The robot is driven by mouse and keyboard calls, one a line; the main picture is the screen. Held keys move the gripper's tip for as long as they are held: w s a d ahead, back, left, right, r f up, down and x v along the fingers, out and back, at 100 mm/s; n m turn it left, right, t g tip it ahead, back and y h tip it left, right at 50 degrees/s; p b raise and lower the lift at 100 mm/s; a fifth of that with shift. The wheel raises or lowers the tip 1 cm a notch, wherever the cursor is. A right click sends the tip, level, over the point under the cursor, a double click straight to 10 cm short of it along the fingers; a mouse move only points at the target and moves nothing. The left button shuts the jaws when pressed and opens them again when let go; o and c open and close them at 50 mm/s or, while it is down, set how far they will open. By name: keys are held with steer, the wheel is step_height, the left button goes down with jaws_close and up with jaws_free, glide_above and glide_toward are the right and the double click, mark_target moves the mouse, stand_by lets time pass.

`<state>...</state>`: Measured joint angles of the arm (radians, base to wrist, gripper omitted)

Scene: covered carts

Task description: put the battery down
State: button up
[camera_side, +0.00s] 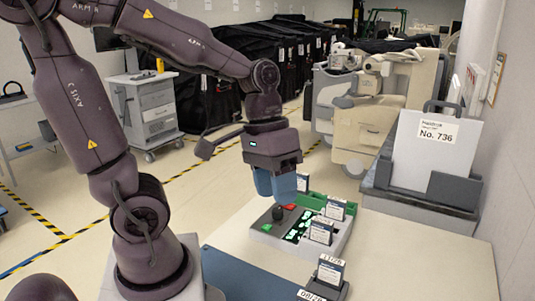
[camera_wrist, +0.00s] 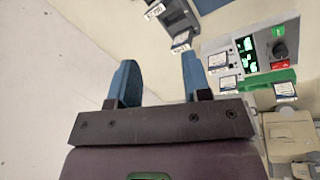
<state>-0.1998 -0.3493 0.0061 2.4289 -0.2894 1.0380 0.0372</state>
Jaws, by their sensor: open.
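My gripper (camera_side: 277,186) hangs above the table near the charger panel. In the wrist view its two blue fingers (camera_wrist: 161,80) are apart with nothing between them. Several dark blocks with white labels, which look like the batteries, stand around the panel. One block (camera_side: 330,269) stands upright in a dark holder at the front. Another (camera_side: 320,231) stands at the panel's near right, and one (camera_side: 335,209) by the green strip. A further block (camera_side: 302,182) is partly hidden behind the panel. I cannot tell which is the task's battery.
The grey panel (camera_wrist: 216,48) has green displays, a black knob (camera_wrist: 279,50) and a red button. A grey stand with a white board (camera_side: 423,155) is at the right. The pale table top (camera_side: 420,262) is clear at the right front. A white cart (camera_side: 145,108) stands behind.

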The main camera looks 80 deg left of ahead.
steer(key=r+m+t+y, duration=0.1)
steer(key=r+t, duration=0.1)
steer(key=r, duration=0.1)
steer(key=s+r+m+t+y, duration=0.1)
steer(key=r+m+t, duration=0.1)
steer(key=shift+s+r+m+t+y, duration=0.2)
steer(key=shift+r+m+t+y, duration=0.1)
steer(key=shift+r+y, duration=0.1)
